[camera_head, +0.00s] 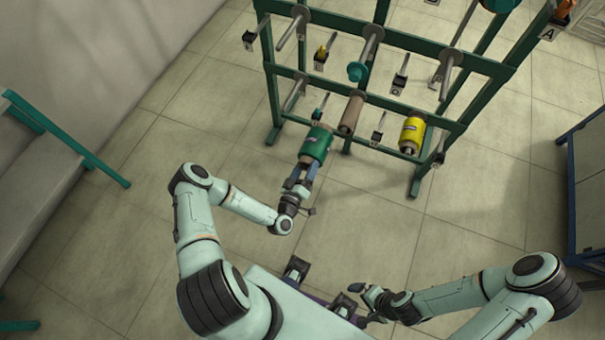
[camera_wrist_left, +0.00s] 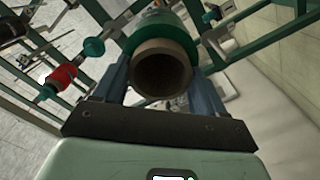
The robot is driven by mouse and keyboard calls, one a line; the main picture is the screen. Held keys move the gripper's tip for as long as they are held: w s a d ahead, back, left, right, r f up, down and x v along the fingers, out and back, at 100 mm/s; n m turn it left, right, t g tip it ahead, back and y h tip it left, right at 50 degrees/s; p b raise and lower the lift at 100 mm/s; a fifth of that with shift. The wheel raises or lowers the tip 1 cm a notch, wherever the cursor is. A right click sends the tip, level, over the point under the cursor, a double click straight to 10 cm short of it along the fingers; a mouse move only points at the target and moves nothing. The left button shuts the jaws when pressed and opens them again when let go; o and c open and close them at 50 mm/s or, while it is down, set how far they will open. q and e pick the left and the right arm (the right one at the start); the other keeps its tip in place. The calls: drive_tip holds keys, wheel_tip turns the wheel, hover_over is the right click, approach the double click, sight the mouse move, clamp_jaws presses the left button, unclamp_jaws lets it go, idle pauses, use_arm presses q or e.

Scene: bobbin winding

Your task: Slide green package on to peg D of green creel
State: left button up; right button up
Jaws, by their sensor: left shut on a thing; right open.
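The green package (camera_head: 316,146), wound on a brown tube, is in front of the lower left part of the green creel (camera_head: 400,103). My left gripper (camera_head: 304,174) is shut on the package's near end; in the left wrist view the fingers flank the open tube end (camera_wrist_left: 162,75). The package's far end is close to the creel's lower rail by the leftmost lower peg (camera_head: 295,92). I cannot tell whether it is around that peg. The small peg labels are too small to read for D. My right gripper (camera_head: 360,300) is open and empty, low near my base.
A bare brown tube (camera_head: 351,112) and a yellow package (camera_head: 412,133) sit on the lower row. A blue-framed cabinet (camera_head: 588,185) stands at right. The floor before the creel is clear.

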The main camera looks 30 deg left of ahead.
use_arm(q)
drive_tip(key=shift+d+r, duration=0.1)
drive_tip(key=shift+r, duration=0.05)
drive_tip(key=shift+w, duration=0.1)
drive_tip(key=w+d+r+p, duration=0.1)
drive_tip(key=d+r+p, duration=0.1)
drive_tip(key=d+r, duration=0.4)
drive_tip(key=w+d+r+p, duration=0.1)
drive_tip(key=d+r, duration=0.6)
drive_tip(key=d, duration=0.8)
drive_tip(key=shift+w+p, duration=0.4)
drive_tip(key=shift+w, duration=0.05)
use_arm(e)
drive_tip(key=w+r, duration=0.3)
drive_tip(key=r, duration=0.2)
drive_tip(key=shift+w, duration=0.25)
use_arm(q)
drive_tip(key=shift+a, duration=0.1)
drive_tip(key=w+d+r, duration=0.1)
drive_tip(key=d+r, duration=0.6)
drive_tip(key=d, duration=0.4)
drive_tip(key=shift+w+d, duration=0.15)
drive_tip(key=shift+w, duration=0.15)
use_arm(e)
drive_tip(key=shift+w+r, duration=0.25)
